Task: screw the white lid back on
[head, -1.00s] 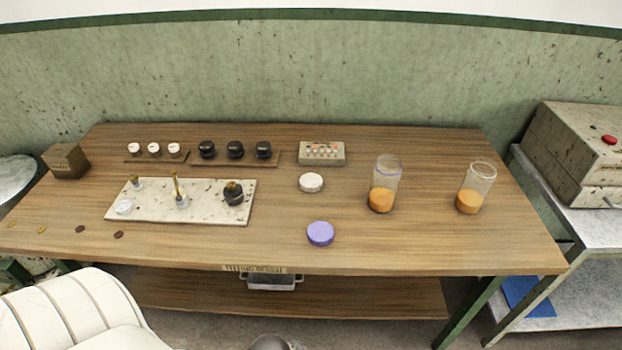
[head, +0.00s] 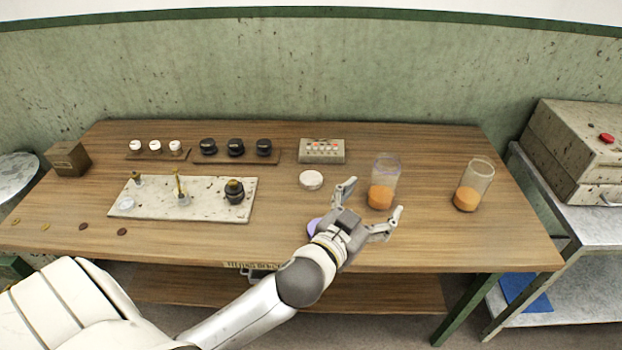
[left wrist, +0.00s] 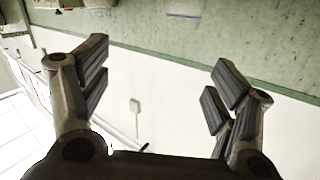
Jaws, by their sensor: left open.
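The white lid (head: 311,180) lies flat on the table near its middle. A purple lid (head: 313,226) lies closer to the front edge, mostly hidden behind my left gripper. Two clear jars with orange contents stand to the right: one with a purplish rim (head: 384,176) and one with a pale rim (head: 474,185). Both are uncovered. My left gripper (head: 373,203) is open and empty, its fingers spread in front of the purple-rimmed jar. In the left wrist view the open fingers (left wrist: 160,85) have only the wall behind them. My right gripper is not in view.
A pale speckled board (head: 150,207) with small fittings lies at the left. Black knobs (head: 235,148) and white knobs (head: 155,147) line the back, beside a small button box (head: 321,151). A metal side table (head: 590,228) stands at the right.

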